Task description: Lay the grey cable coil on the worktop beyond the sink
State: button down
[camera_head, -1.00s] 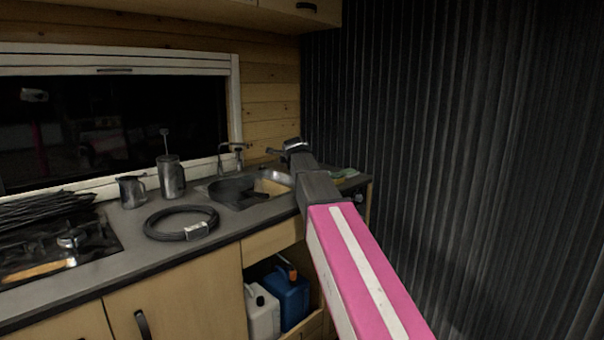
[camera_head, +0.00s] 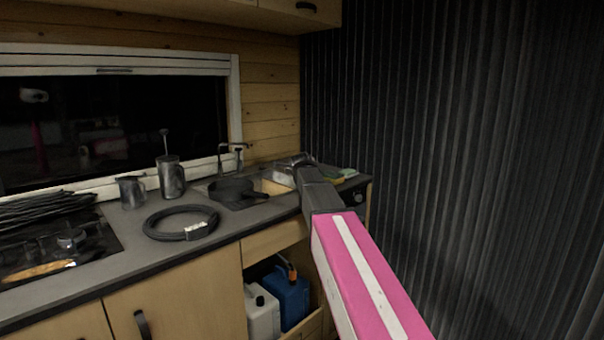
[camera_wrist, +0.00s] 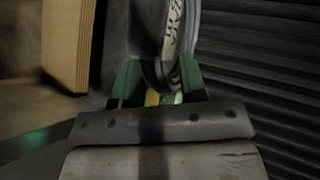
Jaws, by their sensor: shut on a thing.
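The grey cable coil (camera_wrist: 185,45), with a white printed label, is between the green fingers of my gripper (camera_wrist: 158,82) in the wrist view. My gripper is shut on it, and the coil rises from the fingers. In the head view my arm hides most of the gripper; a grey curved part, probably the coil (camera_head: 296,160), shows at the arm's far end by the sink's right side. The worktop (camera_head: 125,251) beyond the sink is partly hidden by my arm.
A black cable coil (camera_head: 160,236) with a white tag lies left of the sink. A jug (camera_head: 131,192) and a canister (camera_head: 171,178) stand behind it. A tap (camera_head: 233,158) rises behind the sink. A green cloth-like thing (camera_head: 348,173) lies at the right end, beside the dark ribbed wall (camera_head: 430,120).

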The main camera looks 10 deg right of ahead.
jog(key=shift+f, duration=0.6)
jog(key=c, duration=0.7)
grip_release()
jog(key=shift+o, duration=0.2)
